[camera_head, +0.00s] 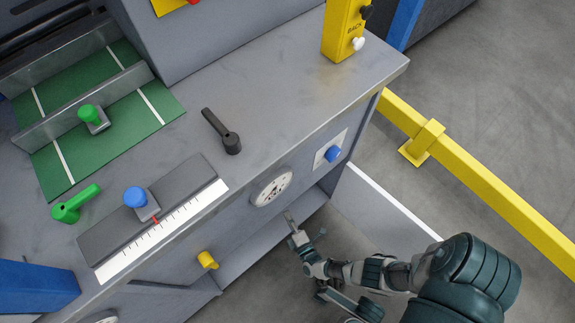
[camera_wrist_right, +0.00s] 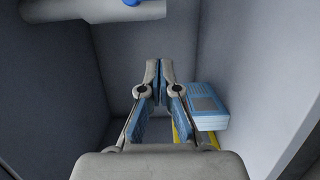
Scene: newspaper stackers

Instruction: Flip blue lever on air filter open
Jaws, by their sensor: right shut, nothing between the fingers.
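My right gripper (camera_head: 291,221) is shut and empty at the open recess in the front of the grey machine, below the round gauge. In the wrist view its fingertips (camera_wrist_right: 160,72) are together and point into the recess. At the top edge of the wrist view, a light grey rounded part (camera_wrist_right: 90,10) carries a blue piece (camera_wrist_right: 131,3), mostly cut off. It may be the air filter and its blue lever, but I cannot tell for sure. It is apart from the fingers. The lever's position cannot be read. My left gripper is not in view.
The gauge (camera_head: 272,187) and a blue knob (camera_head: 332,154) sit on the machine front, with a yellow knob (camera_head: 207,260) lower left. A blue-and-white box-like object (camera_wrist_right: 207,105) lies right of the fingers. A yellow rail (camera_head: 490,186) runs along the right.

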